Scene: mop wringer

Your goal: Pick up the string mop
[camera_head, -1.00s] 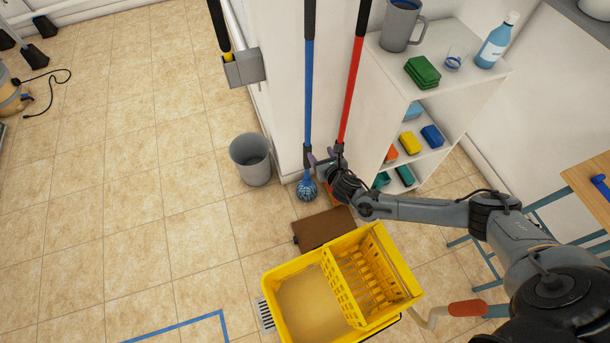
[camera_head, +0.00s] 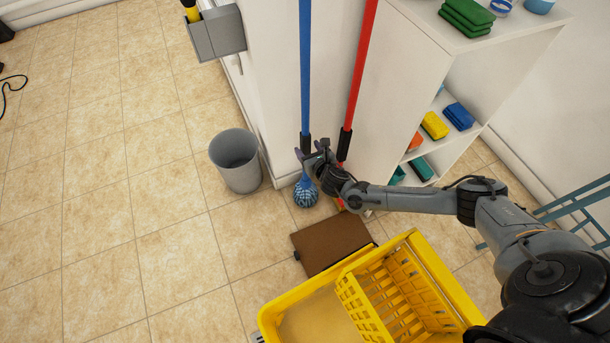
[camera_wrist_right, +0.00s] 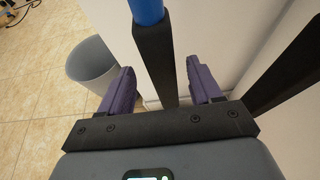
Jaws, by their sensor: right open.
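The string mop (camera_head: 306,190) has a blue pole, a black lower grip and a blue-and-white string head near the floor. It stands upright against the white wall. My right gripper (camera_head: 312,152) is at the mop's black lower grip, just above the head. In the right wrist view, its two purple fingers (camera_wrist_right: 164,92) are open, with the black grip (camera_wrist_right: 157,62) of the blue pole between them and a gap on each side. The mop head is hidden in that view. My left gripper is not in view.
A red-handled tool (camera_head: 355,85) stands just right of the mop. A grey bin (camera_head: 236,160) is to the left. A yellow wringer bucket (camera_head: 440,262) and a brown mat (camera_head: 331,243) are in front. A white shelf (camera_head: 462,84) with sponges is at right.

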